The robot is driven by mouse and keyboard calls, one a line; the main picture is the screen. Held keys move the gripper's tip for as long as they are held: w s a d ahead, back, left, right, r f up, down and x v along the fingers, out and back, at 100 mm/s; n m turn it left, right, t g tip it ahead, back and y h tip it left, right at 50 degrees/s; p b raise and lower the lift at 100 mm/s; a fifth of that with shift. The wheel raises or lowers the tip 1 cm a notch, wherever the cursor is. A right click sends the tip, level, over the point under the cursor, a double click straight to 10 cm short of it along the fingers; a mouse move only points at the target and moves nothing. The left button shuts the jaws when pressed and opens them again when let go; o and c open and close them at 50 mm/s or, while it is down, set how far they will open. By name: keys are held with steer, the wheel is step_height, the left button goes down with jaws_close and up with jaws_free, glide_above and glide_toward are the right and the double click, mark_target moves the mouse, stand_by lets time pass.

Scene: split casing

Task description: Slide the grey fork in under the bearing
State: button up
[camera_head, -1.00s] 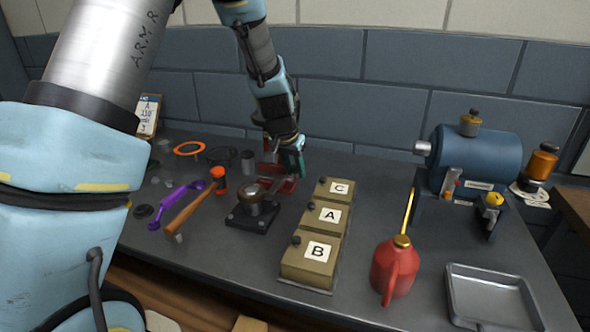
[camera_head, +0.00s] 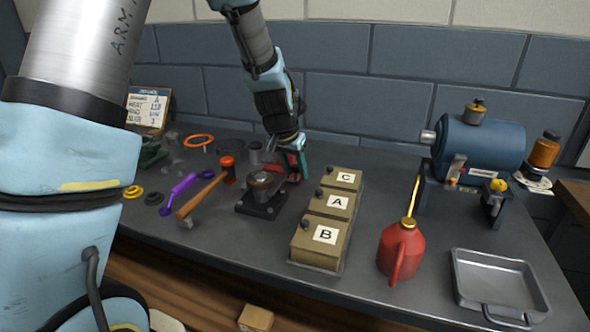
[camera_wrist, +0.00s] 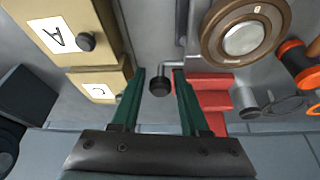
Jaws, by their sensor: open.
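The bearing (camera_head: 265,182) is a brown ring with a pale centre on a dark square base, on the bench left of the labelled boxes. It fills the upper right of the wrist view (camera_wrist: 211,40). My gripper (camera_head: 293,172) is just behind and right of it, pointing down. In the wrist view its two green fingers (camera_wrist: 160,80) are apart. A grey bar (camera_wrist: 182,28), which seems to be the grey fork, lies beside the bearing. Its black knob (camera_wrist: 160,87) shows between the fingers, not gripped. I cannot make out the fork's prongs or tell whether they are under the bearing.
A red stepped block (camera_wrist: 208,90) lies close beside the right finger. Boxes C, A and B (camera_head: 326,236) stand right of the bearing. A hammer (camera_head: 200,196) and purple tool (camera_head: 180,190) lie left. A red oil can (camera_head: 400,252) and grey tray (camera_head: 465,290) are farther right.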

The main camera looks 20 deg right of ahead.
steer(key=shift+r, duration=0.1)
steer(key=b+v, duration=0.2)
steer(key=v, duration=0.8)
steer(key=shift+a+r, duration=0.2)
steer(key=shift+r, duration=0.05)
steer(key=shift+n+y, duration=0.3)
steer(key=shift+n, duration=0.6)
steer(key=a, duration=0.2)
steer(key=a+f, duration=0.1)
steer(key=a, duration=0.1)
steer(key=w+a, duration=0.1)
steer(key=a, duration=0.2)
steer(key=shift+w+f, duration=0.1)
steer(key=shift+f, duration=0.25)
steer(key=s+a+f+n+y, duration=0.1)
steer(key=s+a+f+n, duration=0.2)
steer(key=a, duration=0.9)
steer(key=s+a+f+n+g+y, duration=0.1)
steer(key=s+a+f+n, duration=0.2)
steer(key=a, duration=0.9)
steer(key=shift+s+n+y, duration=0.3)
steer(key=shift+s+n, duration=0.35)
steer(key=shift+n, duration=0.05)
